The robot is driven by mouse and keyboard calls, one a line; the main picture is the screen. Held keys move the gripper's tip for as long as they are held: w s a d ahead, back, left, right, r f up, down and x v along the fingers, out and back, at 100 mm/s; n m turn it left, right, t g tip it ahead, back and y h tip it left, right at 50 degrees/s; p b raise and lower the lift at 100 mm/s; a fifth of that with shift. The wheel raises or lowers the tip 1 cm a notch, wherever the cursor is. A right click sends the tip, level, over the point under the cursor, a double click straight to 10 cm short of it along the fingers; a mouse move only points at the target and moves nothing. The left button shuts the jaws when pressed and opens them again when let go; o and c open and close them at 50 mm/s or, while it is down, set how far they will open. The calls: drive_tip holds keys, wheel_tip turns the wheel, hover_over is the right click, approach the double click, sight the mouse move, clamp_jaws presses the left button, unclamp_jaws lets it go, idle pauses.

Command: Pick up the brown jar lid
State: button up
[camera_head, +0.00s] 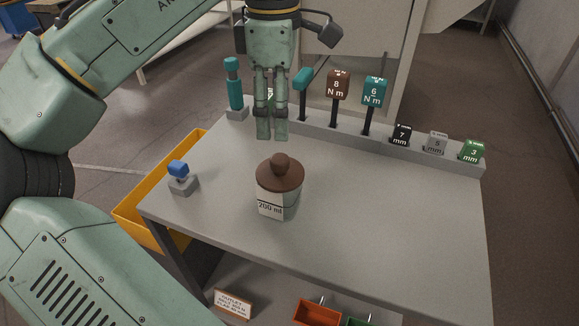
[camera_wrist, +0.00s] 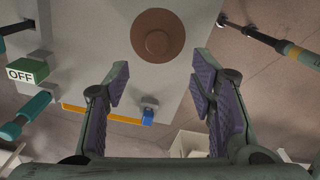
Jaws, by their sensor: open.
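The brown jar lid (camera_head: 280,174) is a round disc with a knob on top. It sits on a white jar (camera_head: 274,207) labelled "200 ml" on the grey table. In the wrist view the lid (camera_wrist: 158,36) shows from above, beyond the fingertips, and hides the jar. My gripper (camera_head: 271,133) points down above the table, behind and above the lid in the head view. In the wrist view my gripper (camera_wrist: 158,88) is open with nothing between its fingers. It is apart from the lid.
A rack (camera_head: 335,137) along the table's back edge holds several tools with labelled handles. A teal-handled tool (camera_head: 234,86) stands at the back left. A small blue-topped block (camera_head: 180,174) is at the left, near a yellow bin (camera_head: 135,207). The tabletop right of the jar is clear.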

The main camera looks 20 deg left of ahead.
hover_over(280, 158)
drive_tip(key=f, duration=0.5)
drive_tip(key=shift+s+a, duration=0.2)
drive_tip(key=shift+s, duration=0.05)
drive_tip(key=shift+w+d+f+p, duration=0.1)
drive_tip(key=shift+f+p, duration=0.2)
drive_tip(key=shift+f, duration=1.1)
drive_tip(key=shift+w+d+f+p, duration=0.1)
drive_tip(key=shift+f+p, duration=0.2)
drive_tip(key=shift+f, duration=1.1)
clamp_jaws()
